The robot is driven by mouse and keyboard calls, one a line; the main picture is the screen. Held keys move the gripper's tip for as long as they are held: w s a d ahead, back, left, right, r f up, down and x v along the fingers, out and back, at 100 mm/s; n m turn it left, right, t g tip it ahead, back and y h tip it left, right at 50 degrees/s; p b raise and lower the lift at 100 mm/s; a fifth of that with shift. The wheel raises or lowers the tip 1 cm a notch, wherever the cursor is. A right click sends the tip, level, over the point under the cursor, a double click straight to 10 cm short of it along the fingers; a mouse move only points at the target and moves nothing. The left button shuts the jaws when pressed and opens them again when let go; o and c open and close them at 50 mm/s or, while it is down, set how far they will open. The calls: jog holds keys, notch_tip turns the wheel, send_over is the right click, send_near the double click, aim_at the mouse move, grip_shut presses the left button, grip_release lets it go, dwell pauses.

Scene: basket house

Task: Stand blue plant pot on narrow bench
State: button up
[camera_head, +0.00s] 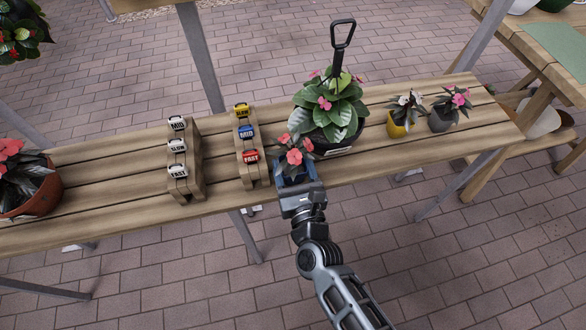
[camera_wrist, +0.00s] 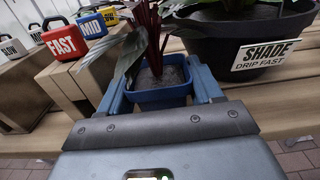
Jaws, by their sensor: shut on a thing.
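The blue plant pot (camera_wrist: 163,94) is a small square pot with soil and a red-stemmed plant. In the wrist view it sits between the fingers of my gripper (camera_wrist: 165,98), which is shut on it. In the head view my gripper (camera_head: 296,180) is at the near edge of the narrow bench (camera_head: 215,200), and the pot's plant with coral flowers (camera_head: 294,156) shows above it. The pot itself is mostly hidden by the gripper there. I cannot tell whether its base touches the bench.
Just behind right is a large black pot (camera_wrist: 240,45) labelled SHADE DRIP FAST. A yellow pot (camera_head: 397,126) and a grey pot (camera_head: 440,120) stand right. A terracotta pot (camera_head: 40,197) is far left.

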jog(key=shift+f, duration=0.25)
jog(key=o, duration=0.8)
jog(key=shift+r, duration=0.15)
jog(key=shift+r, duration=0.2)
jog(key=shift+b+v, duration=0.8)
jog(key=shift+v, duration=5.2)
jog(key=shift+f, duration=0.1)
